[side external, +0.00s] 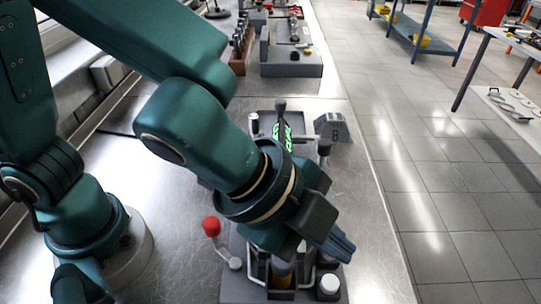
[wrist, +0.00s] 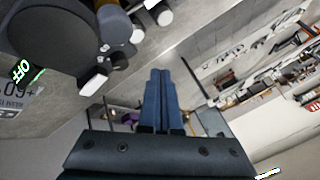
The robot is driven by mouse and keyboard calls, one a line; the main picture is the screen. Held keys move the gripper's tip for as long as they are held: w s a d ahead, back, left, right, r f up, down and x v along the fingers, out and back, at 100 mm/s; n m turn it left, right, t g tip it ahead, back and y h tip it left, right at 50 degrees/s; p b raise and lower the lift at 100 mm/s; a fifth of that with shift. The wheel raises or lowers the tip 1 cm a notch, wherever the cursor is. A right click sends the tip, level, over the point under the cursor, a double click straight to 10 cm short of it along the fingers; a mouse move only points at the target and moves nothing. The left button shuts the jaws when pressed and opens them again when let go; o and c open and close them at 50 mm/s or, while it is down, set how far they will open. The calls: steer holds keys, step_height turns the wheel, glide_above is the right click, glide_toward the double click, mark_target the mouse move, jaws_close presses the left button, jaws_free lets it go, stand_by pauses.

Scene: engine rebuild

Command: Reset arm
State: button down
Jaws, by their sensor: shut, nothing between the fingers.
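My gripper (side external: 340,248) hangs over the right front part of a grey fixture on the metal bench in the side external view. Its blue fingers are together, with nothing between them. In the wrist view the two fingers (wrist: 161,100) lie side by side and point away from the bench. My teal arm reaches across from the left. The grey fixture (side external: 234,286) carries a red-knobbed lever (side external: 211,227), a white round button (side external: 329,284) and a yellowish cylinder (side external: 282,272). My wrist hides part of the fixture.
A grey tray (side external: 291,64) with parts lies farther back. The bench's right edge borders open floor. A blue shelf (side external: 425,38) stands across the aisle.

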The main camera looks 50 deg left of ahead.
steer(key=shift+a, duration=0.1)
steer(key=w+a+r+n+t+y, duration=0.2)
steer(key=a+r+n, duration=0.25)
steer(key=a, duration=0.45)
steer(key=w+a+r+n+t+y, duration=0.15)
steer(key=a+r+n, duration=0.3)
steer(key=a, duration=0.55)
steer(key=s+a+f+n+g+y, duration=0.1)
steer(key=s+a+f+n+g, duration=0.2)
steer(key=s+n, duration=0.4)
step_height(320, 180, down, 2)
steer(key=shift+s+a+f+n+g, duration=0.1)
steer(key=shift+s+a+n+g, duration=0.25)
steer(key=shift+s+a, duration=0.6)
